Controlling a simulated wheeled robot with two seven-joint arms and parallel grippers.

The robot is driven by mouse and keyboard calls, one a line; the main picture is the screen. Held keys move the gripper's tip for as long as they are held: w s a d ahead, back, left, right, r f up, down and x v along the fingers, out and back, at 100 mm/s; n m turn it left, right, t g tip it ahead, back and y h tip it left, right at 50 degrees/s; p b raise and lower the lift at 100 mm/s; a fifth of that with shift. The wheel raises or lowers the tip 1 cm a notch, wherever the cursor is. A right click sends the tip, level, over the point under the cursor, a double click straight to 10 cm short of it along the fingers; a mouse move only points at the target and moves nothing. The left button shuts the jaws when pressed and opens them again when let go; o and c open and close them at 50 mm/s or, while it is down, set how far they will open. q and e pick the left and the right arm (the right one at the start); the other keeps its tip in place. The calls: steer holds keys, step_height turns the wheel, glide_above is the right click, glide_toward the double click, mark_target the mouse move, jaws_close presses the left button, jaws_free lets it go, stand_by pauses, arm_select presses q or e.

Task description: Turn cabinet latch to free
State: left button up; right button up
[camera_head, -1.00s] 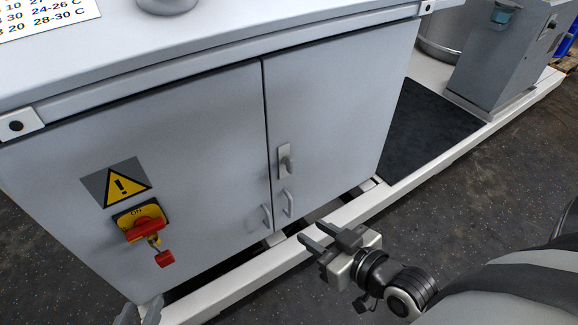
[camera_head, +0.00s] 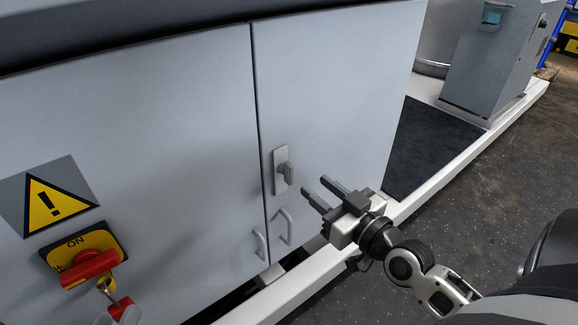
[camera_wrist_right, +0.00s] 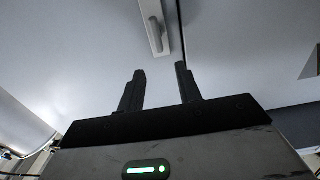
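The cabinet latch (camera_head: 285,172) is a small grey turning handle on an upright plate, on the right door (camera_head: 335,100) near the door seam. Its handle looks about upright, along the plate. My right gripper (camera_head: 328,190) is open and empty, just right of and slightly below the latch, apart from it. In the right wrist view the latch (camera_wrist_right: 153,26) shows beyond the two spread fingers (camera_wrist_right: 160,85), near the top edge.
A red and yellow switch (camera_head: 84,258) with a hanging red padlock (camera_head: 122,307) is on the left door, below a warning sign (camera_head: 50,205). Two door pulls (camera_head: 284,227) sit below the latch. A white frame rail (camera_head: 425,180) runs along the floor.

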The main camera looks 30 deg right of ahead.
mark_target(292, 168)
steer(key=w, duration=0.6)
steer(key=w+b, duration=0.1)
steer(key=w, duration=0.3)
steer(key=shift+a, duration=0.4)
jaws_close()
